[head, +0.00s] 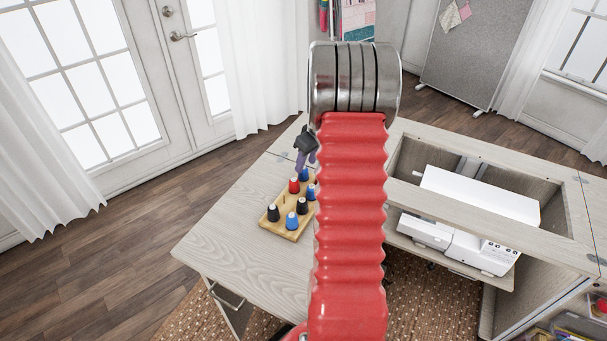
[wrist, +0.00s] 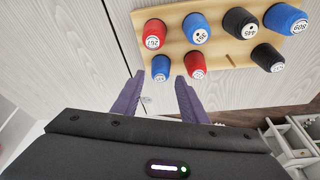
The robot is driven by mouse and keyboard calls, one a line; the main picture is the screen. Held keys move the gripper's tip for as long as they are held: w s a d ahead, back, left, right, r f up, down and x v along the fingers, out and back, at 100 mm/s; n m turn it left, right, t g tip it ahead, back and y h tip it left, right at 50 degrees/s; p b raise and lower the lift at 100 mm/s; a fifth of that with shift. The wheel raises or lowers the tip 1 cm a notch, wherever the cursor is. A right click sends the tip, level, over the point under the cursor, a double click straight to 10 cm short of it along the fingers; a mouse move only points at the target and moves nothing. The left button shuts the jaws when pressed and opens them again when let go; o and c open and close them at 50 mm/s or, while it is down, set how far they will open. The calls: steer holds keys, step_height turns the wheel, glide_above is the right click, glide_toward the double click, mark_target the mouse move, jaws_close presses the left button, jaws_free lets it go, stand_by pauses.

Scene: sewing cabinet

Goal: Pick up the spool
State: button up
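Several spools with numbered white ends stand on a wooden rack (head: 283,228), which also shows in the wrist view (wrist: 222,45). They are red (wrist: 154,33), blue (wrist: 195,28) and black (wrist: 240,22) in the back row. A blue spool (wrist: 161,68), a red spool (wrist: 195,66) and a black spool (wrist: 267,57) are nearer. My gripper (wrist: 159,78) is open and empty, its two purple fingers apart. In the wrist view the near blue spool appears between and just beyond the fingertips; contact cannot be told. In the head view my gripper (head: 306,158) is at the rack's far end, partly hidden by my arm.
The rack stands on the pale wooden cabinet top (head: 235,225), with bare surface to its left. A white sewing machine (head: 478,205) sits in the recess at right. My red arm hides the middle of the head view.

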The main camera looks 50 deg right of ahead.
mark_target(304, 170)
steer(key=shift+x, duration=2.6)
steer(key=shift+c, duration=0.5)
steer(key=c, duration=0.7)
steer(key=shift+r, duration=0.15)
step_height(304, 170, up, 10)
steer(key=shift+f, duration=0.1)
